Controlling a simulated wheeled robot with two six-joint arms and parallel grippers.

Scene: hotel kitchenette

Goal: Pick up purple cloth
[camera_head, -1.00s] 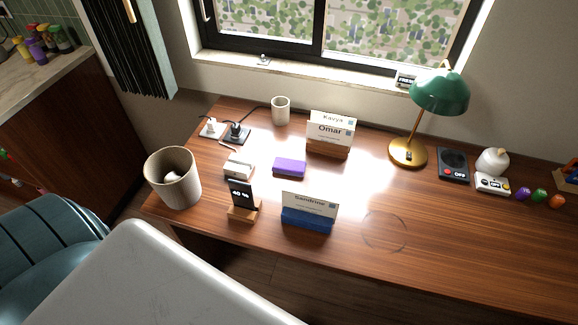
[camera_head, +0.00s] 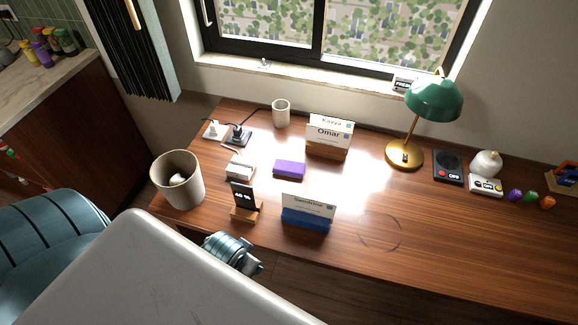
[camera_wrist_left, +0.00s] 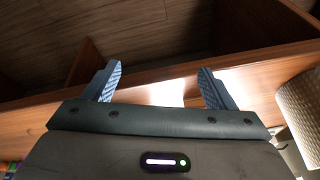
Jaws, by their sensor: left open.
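The purple cloth (camera_head: 289,168) lies as a small folded block on the wooden desk, between a white box and the card holders. In the head view, part of my left arm's end (camera_head: 232,253) shows at the desk's front edge, partly hidden behind my white body. It is in front of the cloth and apart from it. In the left wrist view, my left gripper (camera_wrist_left: 160,80) has its two blue fingers spread with nothing between them. The cloth is not seen in that view. My right gripper is not in view.
Around the cloth stand a white box (camera_head: 240,166), a phone stand (camera_head: 244,203), a blue card holder (camera_head: 306,218) and a wooden card holder (camera_head: 327,151). A bin (camera_head: 178,182) stands at left, a green lamp (camera_head: 434,98) at right. The desk's front right is clear.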

